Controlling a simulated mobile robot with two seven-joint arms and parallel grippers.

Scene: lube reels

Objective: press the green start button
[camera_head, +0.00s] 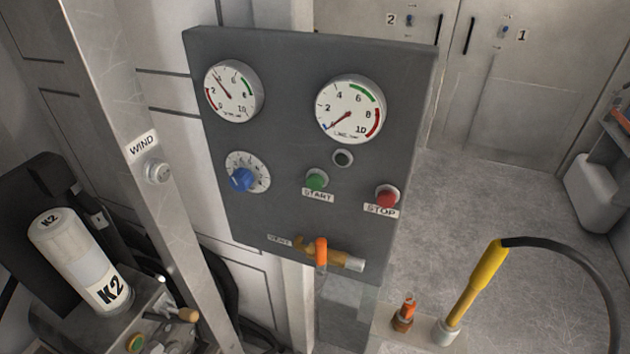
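The green start button (316,180) sits on the dark grey control panel (285,140), above a "START" label. Its face is in clear view with nothing in front of it. The red stop button (387,196) is to its right, above a "STOP" label. A small dark round fitting (343,158) in a pale ring is above and between the two buttons. Neither of my grippers shows in the head view.
Two gauges (233,91) (350,109) and a blue knob (241,179) are on the panel. An orange-handled vent valve (321,252) is at its bottom. A metal post (135,130) stands left. A yellow-handled hose (476,280) stands lower right. Floor behind is clear.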

